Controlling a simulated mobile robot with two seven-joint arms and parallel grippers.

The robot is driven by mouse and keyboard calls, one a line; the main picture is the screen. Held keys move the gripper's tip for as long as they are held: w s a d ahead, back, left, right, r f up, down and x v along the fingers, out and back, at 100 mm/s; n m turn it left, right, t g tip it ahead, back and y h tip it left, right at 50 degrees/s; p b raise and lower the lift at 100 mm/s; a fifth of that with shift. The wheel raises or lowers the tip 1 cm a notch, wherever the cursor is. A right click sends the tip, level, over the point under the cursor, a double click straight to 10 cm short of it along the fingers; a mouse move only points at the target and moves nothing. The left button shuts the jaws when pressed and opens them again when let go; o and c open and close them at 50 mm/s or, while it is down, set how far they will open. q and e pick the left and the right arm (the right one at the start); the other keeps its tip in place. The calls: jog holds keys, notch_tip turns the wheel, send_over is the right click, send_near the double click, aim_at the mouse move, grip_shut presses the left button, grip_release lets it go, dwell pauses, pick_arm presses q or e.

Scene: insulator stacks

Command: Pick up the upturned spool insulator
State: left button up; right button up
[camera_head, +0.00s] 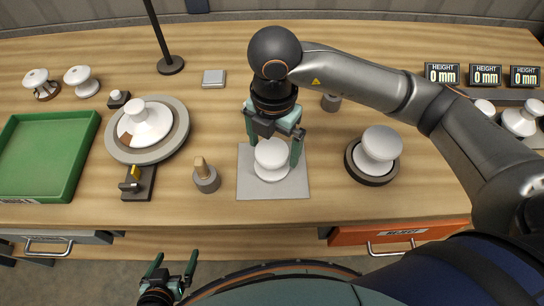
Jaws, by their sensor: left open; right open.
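A white spool insulator (271,174) stands on a grey square mat (300,187) at the table's middle. My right gripper (274,151) is over it from above, open, with one green finger on each side of it. Whether the fingers touch it I cannot tell, and its top is partly hidden by the gripper. My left gripper (175,260) is open and empty, low in front of the table's front edge. Which way up the spool is I cannot clearly tell.
Another white insulator (380,145) stands on a dark round base to the right. A white insulator (148,122) sits on a grey turntable at left, near a green tray (40,180). A small post with a brass top (203,174) stands left of the mat. Height displays (485,75) line the right back.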

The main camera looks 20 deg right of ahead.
notch_tip(320, 180, down, 5)
jog(key=shift+a+f+p, duration=0.1)
jog(key=shift+p, duration=0.3)
jog(key=shift+c, duration=0.2)
jog(key=c, duration=1.5)
jog(key=shift+o, duration=0.2)
jog(key=shift+r, duration=0.2)
